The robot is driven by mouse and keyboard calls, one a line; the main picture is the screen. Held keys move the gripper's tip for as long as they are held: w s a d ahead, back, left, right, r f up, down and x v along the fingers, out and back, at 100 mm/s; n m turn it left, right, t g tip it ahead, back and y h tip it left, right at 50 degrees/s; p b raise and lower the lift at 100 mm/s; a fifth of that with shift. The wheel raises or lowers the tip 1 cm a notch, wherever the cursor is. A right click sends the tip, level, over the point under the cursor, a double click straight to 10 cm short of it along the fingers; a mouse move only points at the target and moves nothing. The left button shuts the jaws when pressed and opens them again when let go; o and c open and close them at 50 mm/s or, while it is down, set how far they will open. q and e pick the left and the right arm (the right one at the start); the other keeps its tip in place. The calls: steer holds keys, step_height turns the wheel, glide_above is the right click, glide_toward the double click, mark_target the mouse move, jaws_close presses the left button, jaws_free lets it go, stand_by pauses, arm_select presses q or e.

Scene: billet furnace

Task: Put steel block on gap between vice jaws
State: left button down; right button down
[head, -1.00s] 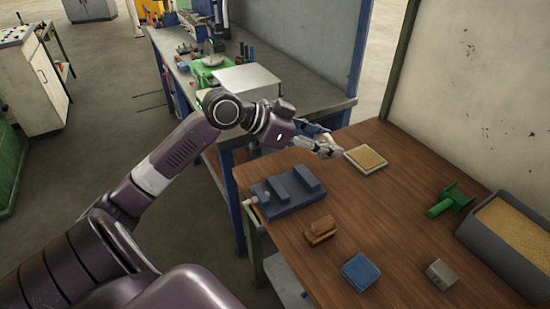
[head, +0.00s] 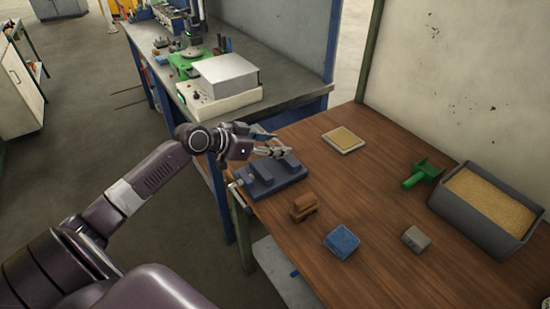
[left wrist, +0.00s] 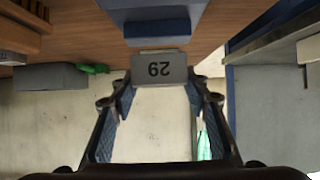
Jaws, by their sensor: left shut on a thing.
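My left gripper (head: 284,152) is over the blue-grey vice (head: 262,189), near its right-hand jaw. In the left wrist view the gripper (left wrist: 160,85) is shut on a grey steel block (left wrist: 160,70) with dark upside-down digits on its face. The vice (left wrist: 155,28) shows just beyond the block in that view. I cannot tell whether the block touches the vice. In the head view the fingers mostly hide the held block. The vice jaws stand apart with a gap between them, partly hidden by my gripper. My right gripper is not in view.
On the wooden table (head: 375,205) are a brown brush-like block (head: 305,207), a blue block (head: 342,242), another grey block (head: 416,239), a green scoop (head: 424,174), a sand-filled grey bin (head: 470,222) and a framed tan pad (head: 343,140). A workbench (head: 296,95) stands behind.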

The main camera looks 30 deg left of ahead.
mark_target(283, 160)
arm_select(q)
step_height(283, 160, down, 2)
steer(key=shift+w+f, duration=0.1)
step_height(283, 160, down, 4)
steer(key=shift+r, duration=0.15)
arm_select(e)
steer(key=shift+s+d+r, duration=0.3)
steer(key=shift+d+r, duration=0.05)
arm_select(q)
steer(key=c, duration=1.1)
jaws_free()
steer(key=shift+f, duration=0.2)
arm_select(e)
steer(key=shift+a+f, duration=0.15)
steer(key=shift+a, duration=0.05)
